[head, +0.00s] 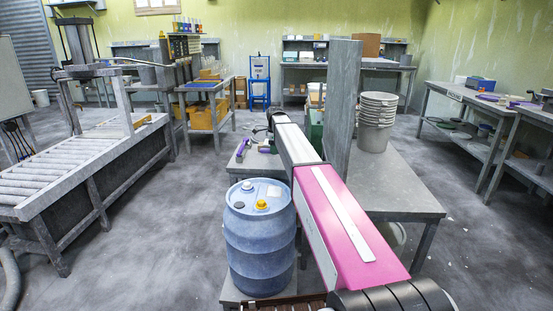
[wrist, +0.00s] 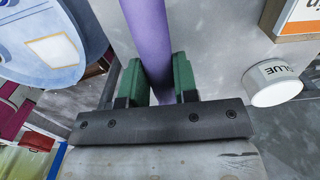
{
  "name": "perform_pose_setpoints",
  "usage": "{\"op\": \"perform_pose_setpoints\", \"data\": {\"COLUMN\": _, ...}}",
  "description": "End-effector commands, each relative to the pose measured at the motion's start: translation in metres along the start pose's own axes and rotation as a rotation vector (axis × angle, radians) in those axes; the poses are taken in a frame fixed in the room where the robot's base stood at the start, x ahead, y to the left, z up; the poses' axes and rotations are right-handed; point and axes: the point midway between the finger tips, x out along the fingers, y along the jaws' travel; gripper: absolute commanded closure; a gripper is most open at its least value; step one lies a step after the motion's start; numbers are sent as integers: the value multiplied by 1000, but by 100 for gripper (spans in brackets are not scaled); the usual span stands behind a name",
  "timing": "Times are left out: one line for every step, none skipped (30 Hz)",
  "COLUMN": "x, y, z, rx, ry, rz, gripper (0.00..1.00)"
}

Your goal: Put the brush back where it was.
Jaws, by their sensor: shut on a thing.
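My gripper (wrist: 160,80) has its green fingers closed on a smooth purple handle (wrist: 147,25), which I take to be the brush's. The handle runs from between the fingers out through the top edge of the wrist view, so its far end is hidden. In the head view my arm reaches over the grey middle table and covers most of the grip. A purple object (head: 241,149) shows at the table's left edge, but I cannot tell whether it is the brush. Where the brush was before is not shown.
A white glue tin (wrist: 272,83) and an orange-and-white box (wrist: 298,18) are near the grip. A blue drum (head: 260,240) stands in front of the table. An upright grey panel (head: 342,110) and stacked grey pails (head: 375,120) stand right of my arm. The table's front right (head: 405,195) is clear.

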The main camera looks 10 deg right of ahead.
Motion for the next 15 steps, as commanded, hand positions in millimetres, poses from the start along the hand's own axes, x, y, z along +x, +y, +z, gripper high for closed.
{"op": "perform_pose_setpoints", "data": {"x": 3, "y": -2, "z": -4, "rx": 0, "ry": 0, "rz": 0, "gripper": 96}}
{"op": "perform_pose_setpoints", "data": {"x": 4, "y": -3, "z": -6, "rx": -1, "ry": 0, "rz": 0, "gripper": 96}}
{"op": "perform_pose_setpoints", "data": {"x": 5, "y": -3, "z": -7, "rx": -1, "ry": 0, "rz": 0, "gripper": 96}}
{"op": "perform_pose_setpoints", "data": {"x": 6, "y": -4, "z": -8, "rx": -2, "ry": 0, "rz": 0, "gripper": 96}}
{"op": "perform_pose_setpoints", "data": {"x": 7, "y": -4, "z": -9, "rx": -2, "ry": 0, "rz": 0, "gripper": 96}}
{"op": "perform_pose_setpoints", "data": {"x": 9, "y": -4, "z": -9, "rx": -2, "ry": 0, "rz": 0, "gripper": 96}}
{"op": "perform_pose_setpoints", "data": {"x": 11, "y": -4, "z": -9, "rx": -2, "ry": 0, "rz": 0, "gripper": 96}}
{"op": "perform_pose_setpoints", "data": {"x": 14, "y": -4, "z": -9, "rx": -2, "ry": 0, "rz": 0, "gripper": 96}}
{"op": "perform_pose_setpoints", "data": {"x": 19, "y": -4, "z": -9, "rx": -2, "ry": 0, "rz": 1, "gripper": 96}}
{"op": "perform_pose_setpoints", "data": {"x": 23, "y": -4, "z": -9, "rx": -2, "ry": 0, "rz": 1, "gripper": 96}}
{"op": "perform_pose_setpoints", "data": {"x": 27, "y": -4, "z": -9, "rx": -2, "ry": 0, "rz": 1, "gripper": 96}}
{"op": "perform_pose_setpoints", "data": {"x": 33, "y": -4, "z": -9, "rx": -2, "ry": 0, "rz": 1, "gripper": 96}}
{"op": "perform_pose_setpoints", "data": {"x": 37, "y": -4, "z": -10, "rx": -1, "ry": 0, "rz": 1, "gripper": 96}}
{"op": "perform_pose_setpoints", "data": {"x": 41, "y": -4, "z": -10, "rx": -1, "ry": 0, "rz": 1, "gripper": 96}}
{"op": "perform_pose_setpoints", "data": {"x": 44, "y": -4, "z": -10, "rx": -1, "ry": 0, "rz": 0, "gripper": 96}}
